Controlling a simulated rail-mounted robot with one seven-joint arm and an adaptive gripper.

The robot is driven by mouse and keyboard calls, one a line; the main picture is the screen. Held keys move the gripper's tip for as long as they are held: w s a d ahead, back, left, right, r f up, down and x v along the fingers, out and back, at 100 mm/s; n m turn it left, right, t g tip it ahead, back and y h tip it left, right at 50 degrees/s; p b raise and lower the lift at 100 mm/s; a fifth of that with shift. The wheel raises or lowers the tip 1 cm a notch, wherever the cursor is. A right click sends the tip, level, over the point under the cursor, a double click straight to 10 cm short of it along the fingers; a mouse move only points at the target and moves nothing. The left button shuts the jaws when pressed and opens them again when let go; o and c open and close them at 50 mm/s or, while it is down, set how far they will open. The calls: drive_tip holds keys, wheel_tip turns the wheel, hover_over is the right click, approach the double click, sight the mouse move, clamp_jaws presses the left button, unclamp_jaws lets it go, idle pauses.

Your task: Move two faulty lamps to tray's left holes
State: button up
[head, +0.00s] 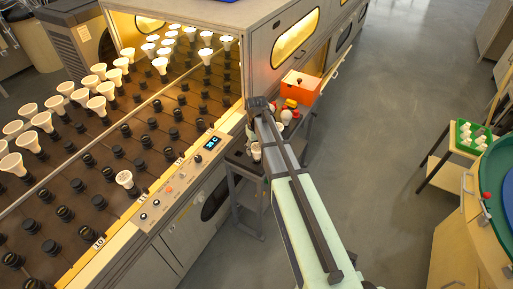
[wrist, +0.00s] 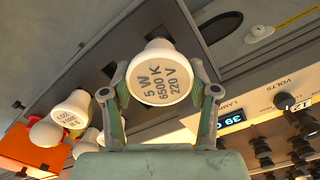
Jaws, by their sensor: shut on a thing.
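In the wrist view my gripper (wrist: 160,92) is shut on a white lamp (wrist: 160,72), one finger on each side. Its round face is toward the camera and reads 5 W, 6500 K, 220 V. In the head view my arm reaches toward the front right corner of the lamp rack and hides much of the gripper. Many white lamps (head: 97,104) stand in the rack (head: 160,92), mostly toward its back and left.
An orange box (head: 300,87) stands beside the rack, with several loose lamps (head: 287,114) in front; the box (wrist: 28,146) and lamps (wrist: 72,108) show left in the wrist view. The control panel (head: 185,178) edges the rack. Open floor (head: 390,130) lies between rack and tray.

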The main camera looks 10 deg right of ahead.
drive_tip(key=shift+f, duration=0.6)
drive_tip(key=shift+f+b, duration=0.35)
drive_tip(key=shift+b, duration=0.05)
drive_tip(key=shift+f+b, duration=0.35)
drive_tip(key=shift+f, duration=0.45)
drive_tip(key=o, duration=1.2)
drive_tip(key=shift+o, duration=0.2)
wheel_tip(320, 180, up, 12)
drive_tip(key=shift+r, duration=0.1)
